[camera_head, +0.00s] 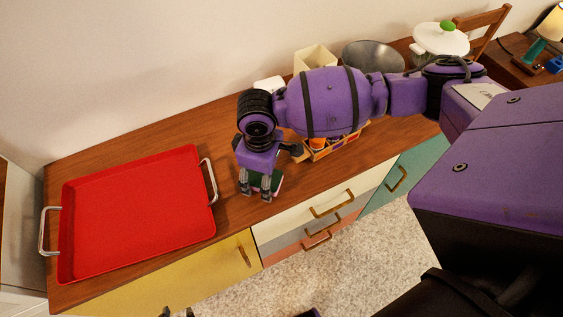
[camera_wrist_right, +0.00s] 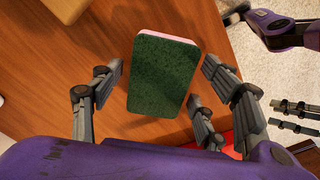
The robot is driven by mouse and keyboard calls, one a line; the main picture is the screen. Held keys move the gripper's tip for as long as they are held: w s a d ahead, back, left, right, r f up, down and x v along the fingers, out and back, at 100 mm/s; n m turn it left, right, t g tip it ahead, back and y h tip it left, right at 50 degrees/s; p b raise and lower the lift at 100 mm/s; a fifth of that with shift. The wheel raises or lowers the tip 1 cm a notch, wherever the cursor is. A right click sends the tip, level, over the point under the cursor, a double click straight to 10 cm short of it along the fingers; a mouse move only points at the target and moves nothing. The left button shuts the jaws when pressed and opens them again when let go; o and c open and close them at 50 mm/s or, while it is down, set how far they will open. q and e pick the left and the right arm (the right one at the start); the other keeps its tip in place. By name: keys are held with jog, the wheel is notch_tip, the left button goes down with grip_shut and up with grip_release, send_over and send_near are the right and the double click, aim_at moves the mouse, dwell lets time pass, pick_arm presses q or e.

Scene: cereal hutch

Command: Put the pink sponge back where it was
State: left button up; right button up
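The sponge (camera_wrist_right: 163,75) shows its dark green face in the right wrist view, with a thin pink edge along its top. In the head view the sponge (camera_head: 276,185) is partly hidden by my right gripper (camera_head: 257,194), which points down at the front of the wooden counter. My right gripper's fingers (camera_wrist_right: 162,75) are apart on either side of the sponge, with a small gap at the left finger; contact at the right finger is unclear. My left gripper (camera_head: 178,313) barely shows at the bottom edge, its fingertips apart and empty.
A red tray (camera_head: 135,215) with metal handles fills the counter's left part. A box with colourful contents (camera_head: 335,148), a cream container (camera_head: 315,58), a metal bowl (camera_head: 372,56) and a white pot (camera_head: 440,41) stand to the right. Drawers with handles (camera_head: 332,204) lie below the front edge.

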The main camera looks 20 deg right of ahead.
jog(key=shift+w+r, duration=0.1)
notch_tip(320, 180, up, 12)
jog(key=p, duration=0.1)
jog(key=shift+r, duration=0.15)
dwell(0.6)
